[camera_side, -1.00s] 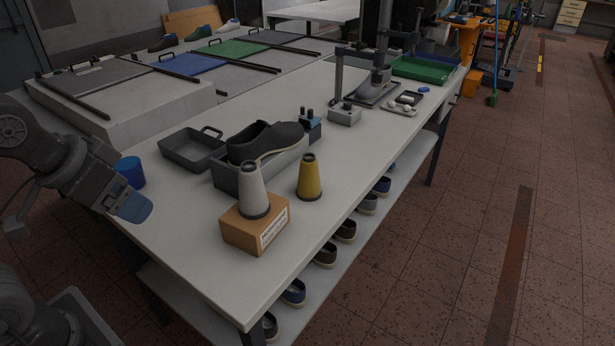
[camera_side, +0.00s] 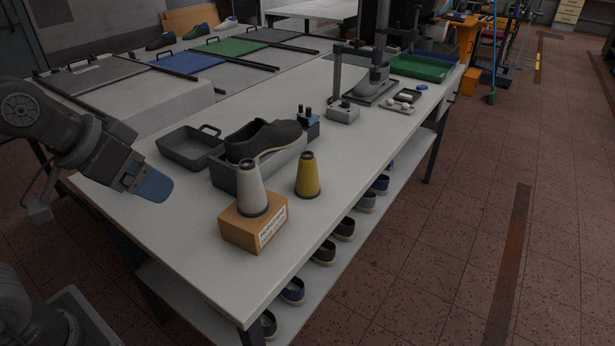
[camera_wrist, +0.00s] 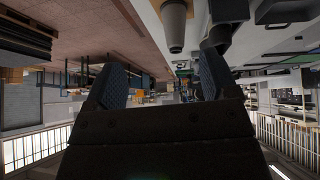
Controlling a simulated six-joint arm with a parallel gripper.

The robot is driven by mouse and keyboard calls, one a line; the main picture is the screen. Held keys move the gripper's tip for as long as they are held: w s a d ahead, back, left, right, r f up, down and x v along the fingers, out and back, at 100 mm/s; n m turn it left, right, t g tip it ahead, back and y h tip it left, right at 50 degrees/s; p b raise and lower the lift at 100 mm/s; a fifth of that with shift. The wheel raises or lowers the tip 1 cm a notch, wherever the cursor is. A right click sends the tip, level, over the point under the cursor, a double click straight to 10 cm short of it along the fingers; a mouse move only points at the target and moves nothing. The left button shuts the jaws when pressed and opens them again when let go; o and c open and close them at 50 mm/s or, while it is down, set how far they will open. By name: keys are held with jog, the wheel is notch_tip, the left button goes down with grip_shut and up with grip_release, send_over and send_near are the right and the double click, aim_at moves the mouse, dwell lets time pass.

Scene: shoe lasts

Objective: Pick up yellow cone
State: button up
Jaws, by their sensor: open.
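The yellow cone (camera_side: 308,176) stands upright on the white table, just right of a cardboard box. A grey-white cone (camera_side: 251,190) stands upright on that box. My gripper (camera_side: 155,186) is at the left of the side view, over the table's left end, well apart from both cones. In the wrist view my gripper (camera_wrist: 162,82) has its two blue fingers spread, with nothing between them. The pale cone (camera_wrist: 172,26) hangs upside down near the top of the wrist view. I cannot make out the yellow cone there.
The cardboard box (camera_side: 236,229) is near the table's front edge. A grey bin with a dark shoe (camera_side: 263,137) stands behind the cones. An empty grey tray (camera_side: 190,154) lies left of it. The table (camera_side: 165,228) is clear at its left front.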

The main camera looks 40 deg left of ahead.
jog(key=w+d+r+n+t, duration=0.2)
jog(key=w+d+r+t, duration=0.15)
jog(key=w, duration=0.65)
jog(key=w+d+r+n+t, duration=0.15)
jog(key=w+d, duration=0.25)
jog(key=w, duration=0.6)
jog(key=w+d+r+n+t, duration=0.1)
jog(key=w+d+r+t, duration=0.25)
jog(key=w, duration=0.65)
jog(key=n+g+y, duration=0.4)
jog(key=n+y, duration=0.2)
jog(key=y, duration=0.4)
send_near(311, 161)
jog(key=w+d+r, duration=0.3)
jog(key=w+r, duration=0.2)
jog(key=r, duration=0.3)
jog(key=s+f+n+g+y, duration=0.1)
jog(key=s+f+g+y, duration=0.2)
jog(key=f, duration=0.4)
jog(key=x, duration=0.8)
jog(key=shift+s+a, duration=0.1)
jog(key=shift+a, duration=0.05)
jog(key=shift+s+f+x, duration=0.1)
jog(key=shift+f+x, duration=0.1)
jog(key=shift+x, duration=1.15)
jog(key=shift+s+f+x, duration=0.15)
jog(key=shift+x, duration=1.15)
jog(key=shift+c, duration=0.4)
